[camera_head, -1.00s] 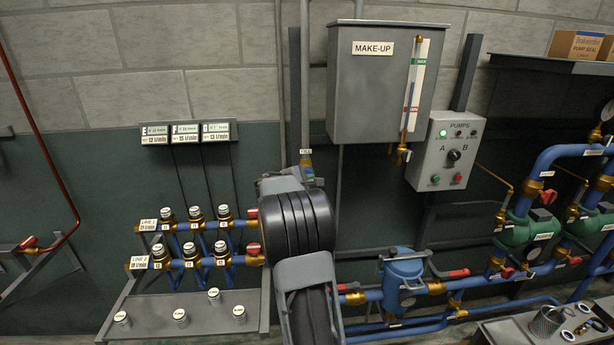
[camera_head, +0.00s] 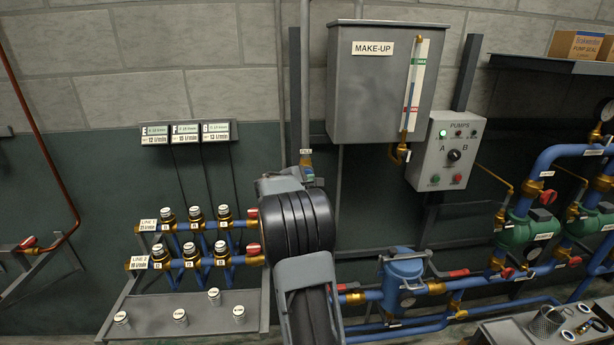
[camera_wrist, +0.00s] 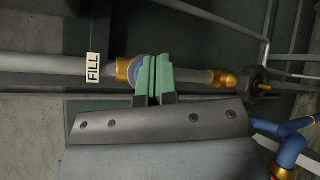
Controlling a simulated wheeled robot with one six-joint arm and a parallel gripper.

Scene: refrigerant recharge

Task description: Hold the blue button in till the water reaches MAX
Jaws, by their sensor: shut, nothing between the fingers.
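The grey MAKE-UP tank (camera_head: 350,95) hangs on the wall with a sight gauge (camera_head: 407,95) on its right front. The gauge has a green MAX mark (camera_head: 421,61) near the top and a red mark low down. A blue column stands around mid-gauge, below MAX; its exact top is hard to read. In the wrist view, the blue button (camera_wrist: 137,72) sits on the brass-ended pipe fitting beside the FILL label (camera_wrist: 93,67). My gripper (camera_wrist: 154,60) is shut and empty, its green fingertips over the button and partly hiding it. I cannot tell how far in the button is.
A pump box (camera_head: 447,150) with a lit green lamp is right of the tank. Valve manifolds (camera_head: 190,240) stand at left above a grey shelf (camera_head: 160,312). A blue strainer (camera_head: 402,275) and green pumps (camera_head: 530,228) are at right. Pipes run close around my gripper.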

